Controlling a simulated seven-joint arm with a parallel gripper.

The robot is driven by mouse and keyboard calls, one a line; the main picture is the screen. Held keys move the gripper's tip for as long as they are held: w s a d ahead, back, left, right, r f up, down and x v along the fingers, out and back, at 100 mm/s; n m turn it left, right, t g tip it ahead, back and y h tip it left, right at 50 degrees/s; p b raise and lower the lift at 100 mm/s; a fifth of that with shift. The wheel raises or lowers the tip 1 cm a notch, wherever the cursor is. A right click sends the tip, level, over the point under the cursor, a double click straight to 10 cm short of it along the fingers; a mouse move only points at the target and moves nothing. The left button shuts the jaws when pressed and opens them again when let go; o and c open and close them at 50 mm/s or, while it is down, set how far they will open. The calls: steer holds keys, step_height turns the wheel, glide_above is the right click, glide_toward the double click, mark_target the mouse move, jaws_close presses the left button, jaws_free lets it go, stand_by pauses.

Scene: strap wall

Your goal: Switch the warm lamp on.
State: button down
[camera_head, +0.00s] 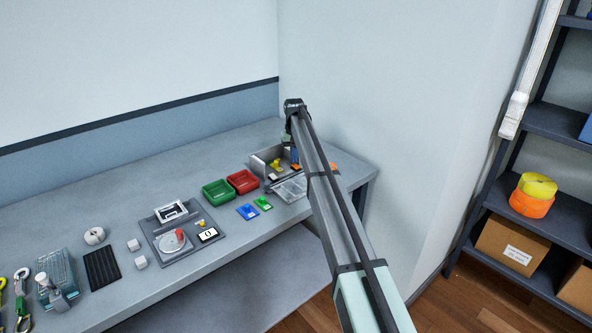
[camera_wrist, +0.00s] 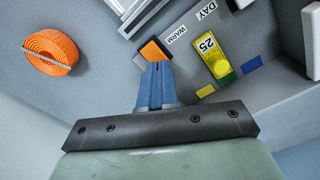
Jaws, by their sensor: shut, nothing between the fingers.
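In the wrist view, an orange rocker-like block (camera_wrist: 152,50) sits on a dark mount beside a white label reading WARM (camera_wrist: 177,36). A second label reading DAY (camera_wrist: 206,11) is further right. My gripper (camera_wrist: 156,66) has its blue fingers together and empty. Its fingertips reach the lower edge of the orange block and overlap it in the picture; I cannot tell whether they touch. In the head view my arm covers most of this place, and only a bit of the blue fingers (camera_head: 295,154) shows. No lit lamp can be made out.
An orange strap coil (camera_wrist: 52,52) lies left of the fingers. A yellow piece marked 25 (camera_wrist: 212,55) is to their right, by a grey wall. Red (camera_head: 243,181) and green (camera_head: 217,192) trays stand left of my arm on the grey bench (camera_head: 110,205).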

mark_target(294, 165)
steer(key=shift+f, duration=0.65)
stand_by(0.3)
step_height(294, 165, up, 8)
stand_by(0.8)
